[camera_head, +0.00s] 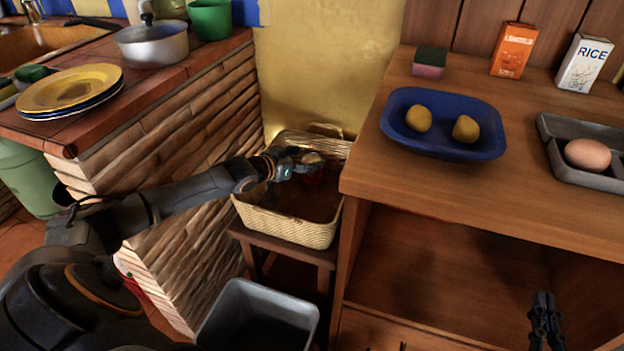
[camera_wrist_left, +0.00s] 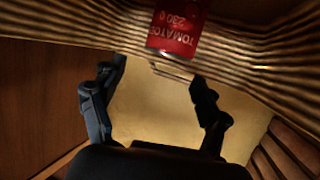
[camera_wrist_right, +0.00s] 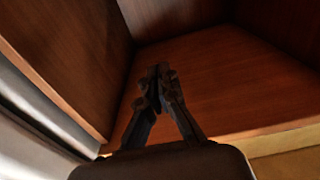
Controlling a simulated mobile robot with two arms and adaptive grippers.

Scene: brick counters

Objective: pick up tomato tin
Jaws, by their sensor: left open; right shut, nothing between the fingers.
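The tomato tin (camera_wrist_left: 176,30) is red with pale lettering that reads "TOMATO" and "230". In the left wrist view it is at the top middle, ahead of my left gripper (camera_wrist_left: 152,78), whose open fingers are apart and not around it. In the head view my left gripper (camera_head: 305,160) reaches into the woven basket (camera_head: 285,226).
The basket stands on a small wooden stool (camera_head: 283,250) between the brick counter and the wooden cabinet (camera_head: 470,190). A grey bin (camera_head: 258,318) is below. A blue tray (camera_head: 445,143) and a grey egg tray (camera_head: 580,172) sit on the cabinet top.

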